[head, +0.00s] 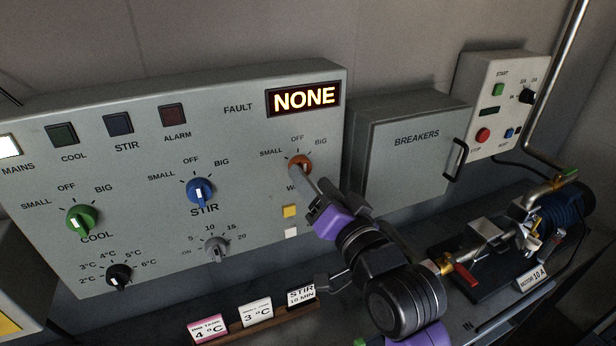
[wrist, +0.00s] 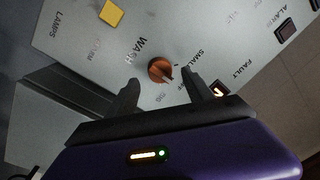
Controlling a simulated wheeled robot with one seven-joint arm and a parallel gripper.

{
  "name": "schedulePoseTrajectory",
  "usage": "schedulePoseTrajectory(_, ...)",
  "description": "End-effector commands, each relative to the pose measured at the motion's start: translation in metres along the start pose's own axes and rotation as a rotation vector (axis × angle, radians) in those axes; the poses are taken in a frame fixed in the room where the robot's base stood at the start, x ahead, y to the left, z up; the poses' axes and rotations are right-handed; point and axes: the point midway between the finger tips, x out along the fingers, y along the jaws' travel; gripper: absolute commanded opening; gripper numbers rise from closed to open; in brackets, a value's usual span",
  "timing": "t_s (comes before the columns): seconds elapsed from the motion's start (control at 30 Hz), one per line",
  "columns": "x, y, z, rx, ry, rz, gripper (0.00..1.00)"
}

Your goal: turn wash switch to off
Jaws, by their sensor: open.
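The wash switch (head: 300,163) is an orange rotary knob at the right end of the grey control panel (head: 245,115), under the labels SMALL, OFF and BIG. It also shows in the wrist view as an orange knob (wrist: 160,69) beside the word WASH. Which label its pointer faces I cannot tell for sure. My gripper (head: 304,181) is open, right in front of the knob. In the wrist view its two dark fingers (wrist: 161,82) stand on either side of the knob; I cannot tell whether they touch it. In the head view my arm hides most of WASH.
Blue stir (head: 200,192) and green cool (head: 82,219) knobs are to the left. A yellow button (head: 290,211) lies below the wash switch. The breakers box (head: 410,155) sticks out to the right. A card rail (head: 255,326) and a pump (head: 530,220) are lower down.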

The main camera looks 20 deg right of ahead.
Motion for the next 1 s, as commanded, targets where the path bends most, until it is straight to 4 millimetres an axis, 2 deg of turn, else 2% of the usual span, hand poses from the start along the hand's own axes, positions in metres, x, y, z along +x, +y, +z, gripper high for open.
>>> schedulePoseTrajectory(0.1,-0.021,0.002,0.002,0.000,0.000,0.001,0.60)
schedulePoseTrajectory(0.3,-0.042,0.001,0.001,0.001,0.000,0.000,0.60)
schedulePoseTrajectory(0.9,-0.046,0.000,0.000,-0.005,0.000,0.000,0.60)
schedulePoseTrajectory(1.0,-0.046,-0.004,-0.007,-0.044,0.031,-0.017,0.60)
